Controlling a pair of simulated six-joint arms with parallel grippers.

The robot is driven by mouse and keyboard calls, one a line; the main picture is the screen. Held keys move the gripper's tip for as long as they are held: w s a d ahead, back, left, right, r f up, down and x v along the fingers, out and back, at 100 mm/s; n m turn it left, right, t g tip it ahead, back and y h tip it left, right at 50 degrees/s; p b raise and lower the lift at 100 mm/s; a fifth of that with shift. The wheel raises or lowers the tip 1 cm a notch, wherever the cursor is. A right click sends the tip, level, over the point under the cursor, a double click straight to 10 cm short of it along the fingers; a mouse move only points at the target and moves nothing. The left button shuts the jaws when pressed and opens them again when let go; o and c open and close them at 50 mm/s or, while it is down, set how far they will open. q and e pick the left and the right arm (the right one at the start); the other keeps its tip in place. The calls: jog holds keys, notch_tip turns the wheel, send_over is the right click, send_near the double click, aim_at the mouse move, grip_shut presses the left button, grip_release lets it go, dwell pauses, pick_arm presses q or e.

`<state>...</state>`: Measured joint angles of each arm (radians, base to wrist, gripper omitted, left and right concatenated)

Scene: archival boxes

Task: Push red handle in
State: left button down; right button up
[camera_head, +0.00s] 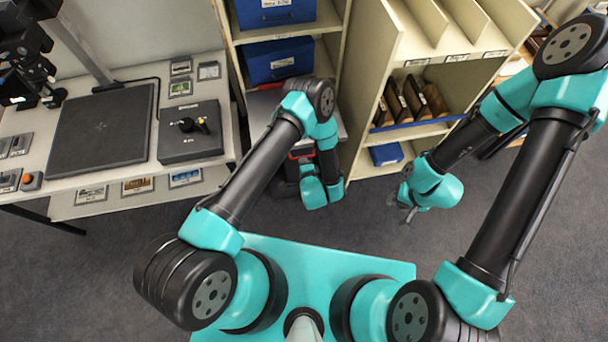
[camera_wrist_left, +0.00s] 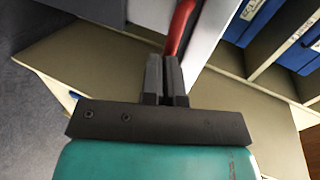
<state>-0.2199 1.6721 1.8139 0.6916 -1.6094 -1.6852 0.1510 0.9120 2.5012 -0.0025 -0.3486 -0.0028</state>
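The red handle (camera_wrist_left: 180,25) shows in the left wrist view as a curved red bar just beyond my left fingertips, against a pale grey surface. In the head view a bit of red (camera_head: 302,153) shows behind my left wrist, low by the shelf unit; most of it is hidden. My left gripper (camera_wrist_left: 164,62) has its two fingers close together, shut, with the tips at the lower end of the handle. I cannot tell whether they touch it. My right gripper (camera_head: 408,212) hangs above the floor to the right, open and empty.
A cream shelf unit (camera_head: 362,95) with blue boxes (camera_head: 278,60) and brown folders (camera_head: 411,98) stands ahead. A table (camera_head: 70,150) at the left holds a black mat (camera_head: 100,126) and a dark case (camera_head: 190,146). The carpet (camera_head: 385,235) in front is clear.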

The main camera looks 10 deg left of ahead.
pick_arm(q)
jog(key=shift+w+r, duration=0.1)
jog(key=shift+w, duration=0.25)
jog(key=shift+d, duration=0.1)
jog(key=s+f+v, duration=0.1)
jog(key=f+v, duration=0.1)
jog(key=v, duration=1.1)
jog(key=shift+s, duration=0.45)
jog(key=shift+f, duration=0.1)
jog(key=w+a+r+n+g+h, duration=0.45)
jog(key=a+n+g, duration=0.2)
jog(key=n, duration=0.25)
jog(key=s+a+r+n+g+h, duration=0.4)
jog(key=s+a+r+n+g, duration=0.1)
jog(key=a, duration=0.5)
notch_tip(320, 180, up, 3)
jog(key=s+n, duration=0.1)
jog(key=s, duration=0.1)
jog(key=shift+s+a+h, duration=0.25)
jog(key=shift+s+h, duration=0.05)
jog(key=shift+h, duration=0.05)
